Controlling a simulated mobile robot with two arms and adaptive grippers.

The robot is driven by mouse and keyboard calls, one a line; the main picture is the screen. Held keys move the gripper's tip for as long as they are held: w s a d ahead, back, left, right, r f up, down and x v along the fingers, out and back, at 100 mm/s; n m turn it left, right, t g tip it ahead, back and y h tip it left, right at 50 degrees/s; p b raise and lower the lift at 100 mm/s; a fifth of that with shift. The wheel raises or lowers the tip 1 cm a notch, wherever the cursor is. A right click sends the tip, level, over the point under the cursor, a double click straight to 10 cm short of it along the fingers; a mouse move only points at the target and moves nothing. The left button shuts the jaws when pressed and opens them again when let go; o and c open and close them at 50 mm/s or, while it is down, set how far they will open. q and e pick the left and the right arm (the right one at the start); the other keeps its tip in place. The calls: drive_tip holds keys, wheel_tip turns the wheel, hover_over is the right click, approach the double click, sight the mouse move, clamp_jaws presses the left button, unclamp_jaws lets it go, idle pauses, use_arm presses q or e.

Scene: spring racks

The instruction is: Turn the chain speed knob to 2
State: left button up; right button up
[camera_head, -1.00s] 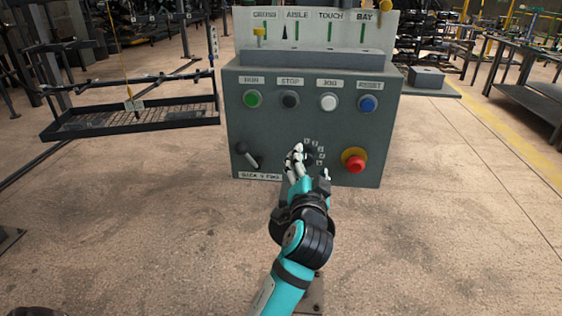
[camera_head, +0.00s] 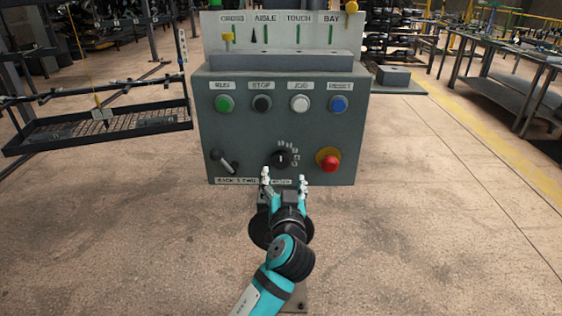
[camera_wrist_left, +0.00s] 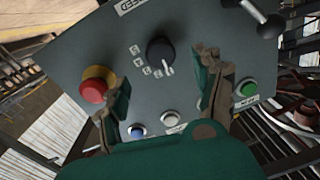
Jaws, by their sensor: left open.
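The chain speed knob (camera_head: 281,159) is a round black dial with a white pointer line, low on the front of a grey control box (camera_head: 215,140). Small white number marks run around its upper right in the head view; I cannot read which one the pointer meets. The knob also shows in the left wrist view (camera_wrist_left: 160,51), ahead of the fingers and between them. My left gripper (camera_head: 284,179) is open and empty, just below and in front of the knob, apart from it. It also shows in the left wrist view (camera_wrist_left: 163,93). My right gripper is not in view.
A red emergency button (camera_head: 330,163) on a yellow ring is right of the knob, and a lever (camera_head: 224,161) is left. Green (camera_head: 224,104), black (camera_head: 262,103), white (camera_head: 299,104) and blue (camera_head: 338,104) buttons line up above. A wire rack (camera_head: 110,130) stands left.

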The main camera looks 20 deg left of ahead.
sight(282, 163)
use_arm(q)
drive_tip(key=x, duration=0.7)
drive_tip(key=shift+p, duration=0.4)
drive_tip(key=c, duration=1.2)
drive_tip(key=shift+f+m, duration=0.1)
drive_tip(key=shift+m, duration=2.8)
